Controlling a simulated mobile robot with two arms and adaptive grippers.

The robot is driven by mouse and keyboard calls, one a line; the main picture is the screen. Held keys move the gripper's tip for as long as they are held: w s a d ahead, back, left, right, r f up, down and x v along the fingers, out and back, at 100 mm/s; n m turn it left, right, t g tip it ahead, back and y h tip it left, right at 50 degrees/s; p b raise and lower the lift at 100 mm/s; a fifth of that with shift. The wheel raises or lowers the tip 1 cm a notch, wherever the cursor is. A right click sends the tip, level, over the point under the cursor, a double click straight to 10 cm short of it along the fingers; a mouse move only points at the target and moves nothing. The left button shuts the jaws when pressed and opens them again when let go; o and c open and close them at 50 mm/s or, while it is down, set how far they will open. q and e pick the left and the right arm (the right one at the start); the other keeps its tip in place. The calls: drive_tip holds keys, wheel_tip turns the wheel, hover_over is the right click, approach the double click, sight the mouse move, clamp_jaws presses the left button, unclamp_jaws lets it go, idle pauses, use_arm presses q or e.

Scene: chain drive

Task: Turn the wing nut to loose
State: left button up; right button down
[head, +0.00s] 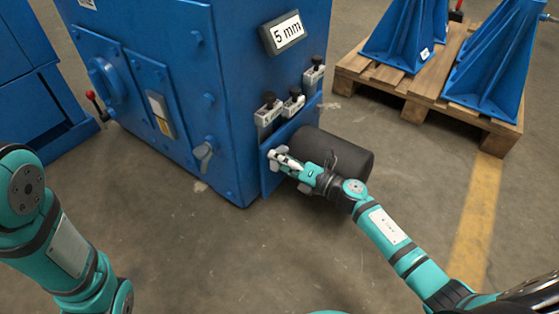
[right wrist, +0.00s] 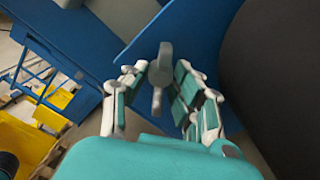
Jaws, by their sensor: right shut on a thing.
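The grey wing nut (right wrist: 163,55) shows in the right wrist view, sticking out by the blue plate (right wrist: 190,20). My right gripper (right wrist: 161,78) is shut on it, with the fingers on either side of the wing. In the head view my right gripper (head: 280,158) is at the blue plate (head: 268,180) on the machine's lower corner, beside the black cylinder (head: 345,160). There the fingers largely hide the wing nut. My left arm shows at the left edge of the head view, but its gripper is out of the frame.
The blue machine (head: 225,100) carries a "5 mm" sign (head: 287,32) and several grey blocks with black knobs (head: 268,112). A grey handle (head: 204,152) is on its front. A wooden pallet (head: 420,90) with blue brackets stands at the upper right. The front floor is clear.

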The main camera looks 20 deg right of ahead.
drive_tip(key=shift+w+d+n+b, duration=0.1)
drive_tip(key=shift+n+b, duration=1.2)
drive_tip(key=shift+n, duration=5.35)
drive_tip(key=shift+d+n+b, duration=0.1)
drive_tip(key=shift+n+b, duration=1.15)
drive_tip(key=shift+n, duration=5.4)
drive_tip(key=c, duration=1.3)
unclamp_jaws()
drive_tip(key=shift+w+a, duration=0.1)
drive_tip(key=shift+a, duration=0.05)
